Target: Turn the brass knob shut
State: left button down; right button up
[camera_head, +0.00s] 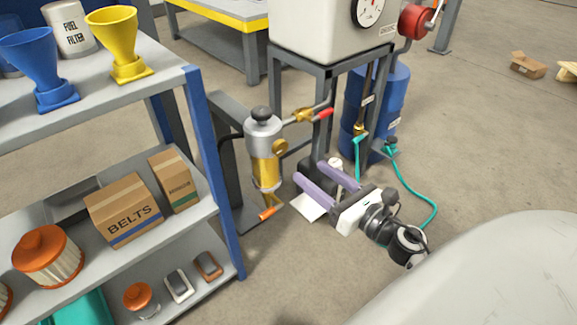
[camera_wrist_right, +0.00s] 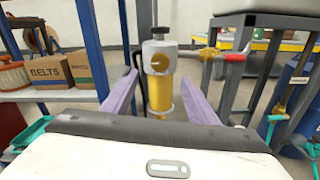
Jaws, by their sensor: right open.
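A filter unit with a grey head and yellow bowl (camera_head: 264,170) stands upright by the frame post. In the right wrist view the brass knob (camera_wrist_right: 159,62) faces me, near the middle between the fingers. My right gripper (camera_head: 313,170) has two purple fingers spread apart with nothing between them. It is in front of the filter unit, to the right of the knob and apart from it in the head view. My left gripper is not in view.
A brass valve with a red handle (camera_head: 325,115) sits on the pipe right of the filter. An orange-ended handle (camera_head: 268,213) hangs below the bowl. A blue shelf (camera_head: 228,225) stands left, a blue drum (camera_head: 393,100) and a teal hose (camera_head: 433,205) right.

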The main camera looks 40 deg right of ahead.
aim_at(282, 150)
jog(key=w, duration=1)
jog(key=shift+a, duration=0.35)
jog(key=shift+c, duration=0.4)
jog(key=c, duration=1)
